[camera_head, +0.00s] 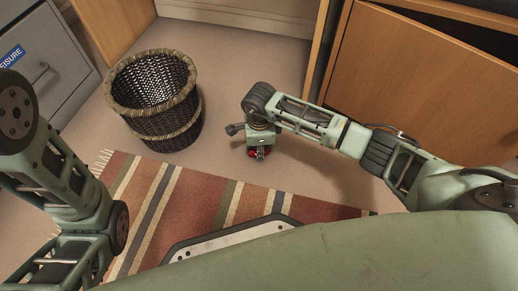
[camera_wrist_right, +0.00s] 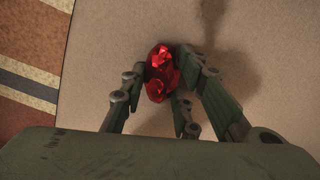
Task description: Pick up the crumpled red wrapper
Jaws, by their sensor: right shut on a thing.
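The crumpled red wrapper (camera_wrist_right: 160,76) is shiny and sits between the fingers of my right gripper (camera_wrist_right: 168,88) in the right wrist view. That gripper is shut on it. In the head view, my right gripper (camera_head: 259,150) points down at the carpet, and a little of the red wrapper (camera_head: 252,154) shows at its fingertips. The wrapper is at or close to the floor; I cannot tell whether it touches it. My left arm shows at the left of the head view, but its gripper is out of sight.
A dark wicker basket (camera_head: 165,122) with an open top stands left of my right gripper. A striped rug (camera_head: 195,195) lies in front. A grey cabinet (camera_head: 45,60) is at the left and a wooden desk (camera_head: 420,85) at the right. Carpet between basket and desk is clear.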

